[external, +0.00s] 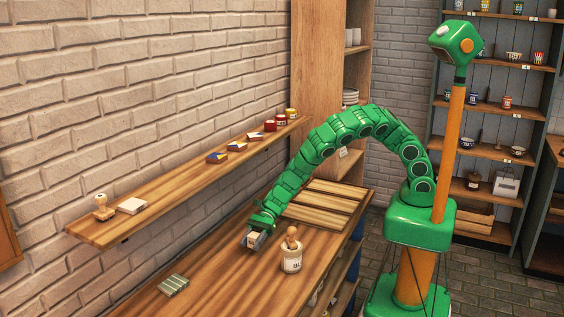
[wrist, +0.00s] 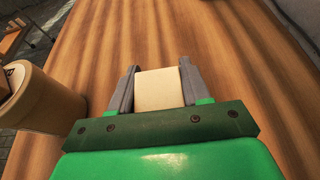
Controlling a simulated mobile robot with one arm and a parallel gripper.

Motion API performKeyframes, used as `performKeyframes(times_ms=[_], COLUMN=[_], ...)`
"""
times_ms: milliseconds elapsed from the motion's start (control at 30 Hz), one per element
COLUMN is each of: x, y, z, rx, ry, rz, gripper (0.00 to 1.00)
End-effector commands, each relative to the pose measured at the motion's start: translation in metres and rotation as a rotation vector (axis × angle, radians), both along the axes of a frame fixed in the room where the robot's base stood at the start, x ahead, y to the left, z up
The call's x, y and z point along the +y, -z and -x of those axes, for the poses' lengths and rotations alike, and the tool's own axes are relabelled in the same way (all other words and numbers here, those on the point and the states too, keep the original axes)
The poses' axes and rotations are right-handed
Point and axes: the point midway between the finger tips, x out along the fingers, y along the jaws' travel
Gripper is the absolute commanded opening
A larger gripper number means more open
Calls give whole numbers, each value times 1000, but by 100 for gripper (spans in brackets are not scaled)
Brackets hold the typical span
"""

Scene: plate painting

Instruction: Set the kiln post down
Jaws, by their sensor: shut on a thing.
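The kiln post appears as a small cream block (wrist: 159,88) between the grey fingers of my gripper (wrist: 157,83) in the wrist view. My gripper is shut on it, with a finger against each side. In the external view my gripper (external: 254,238) is low over the wooden worktop (external: 215,275), and the pale block (external: 252,239) shows at its tip. I cannot tell whether the block touches the worktop.
A white crock (external: 291,258) with a wooden tool in it stands just right of my gripper. A green striped stack (external: 173,285) lies at the front left. A wall shelf (external: 185,185) with small items runs above. The worktop between is bare.

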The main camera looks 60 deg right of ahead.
Motion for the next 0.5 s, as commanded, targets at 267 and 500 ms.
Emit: performKeyframes(times_ms=[267, 500], x=[0, 0], y=[26, 29], z=[1, 1], rx=[6, 2], ry=[0, 0], rz=[-1, 0], gripper=[12, 12])
